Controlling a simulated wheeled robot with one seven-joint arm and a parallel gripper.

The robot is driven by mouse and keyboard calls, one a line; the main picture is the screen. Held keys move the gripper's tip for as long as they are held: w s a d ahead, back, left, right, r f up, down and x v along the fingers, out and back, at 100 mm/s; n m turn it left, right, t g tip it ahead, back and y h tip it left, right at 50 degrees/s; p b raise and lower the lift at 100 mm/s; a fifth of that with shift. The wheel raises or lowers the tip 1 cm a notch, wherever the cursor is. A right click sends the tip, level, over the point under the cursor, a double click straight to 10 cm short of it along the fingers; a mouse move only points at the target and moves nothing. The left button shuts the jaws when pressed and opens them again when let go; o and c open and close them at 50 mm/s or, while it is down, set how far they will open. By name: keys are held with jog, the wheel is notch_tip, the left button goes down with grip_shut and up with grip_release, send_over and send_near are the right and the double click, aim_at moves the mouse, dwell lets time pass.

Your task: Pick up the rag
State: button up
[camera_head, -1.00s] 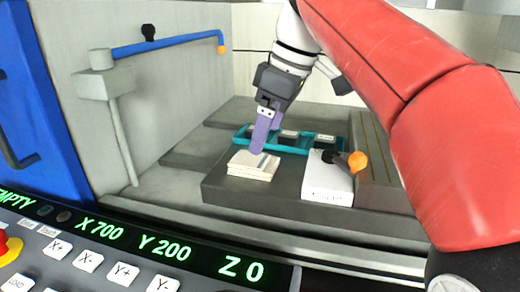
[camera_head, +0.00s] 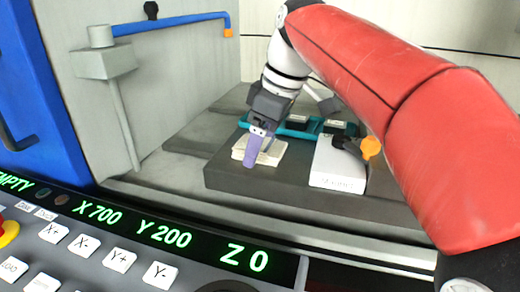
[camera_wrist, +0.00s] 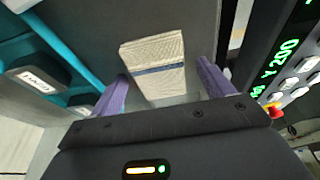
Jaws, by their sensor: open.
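The rag (camera_head: 268,152) is a folded cream cloth with a dark blue stripe, lying on the dark grey block inside the machine. In the wrist view the rag (camera_wrist: 155,68) lies just ahead of the gap between my purple fingers. My gripper (camera_head: 252,160) is at the rag in the head view, one finger partly covering it. In the wrist view my gripper (camera_wrist: 162,85) is open, with a finger to each side of the rag's near end and nothing held. I cannot tell whether the fingers touch the cloth.
A teal tray (camera_head: 285,128) with dark labelled blocks stands behind the rag. A white labelled box (camera_head: 338,168) with an orange-knobbed lever (camera_head: 370,147) stands to the right. A blue pipe arm (camera_head: 175,22) is at upper left. The control panel (camera_head: 150,238) runs along the front.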

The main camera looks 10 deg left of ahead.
jog(key=shift+f, duration=0.2)
jog(key=c, duration=1.1)
jog(key=shift+o, duration=0.2)
jog(key=shift+r, duration=0.15)
notch_tip(320, 180, up, 10)
jog(key=p, duration=0.2)
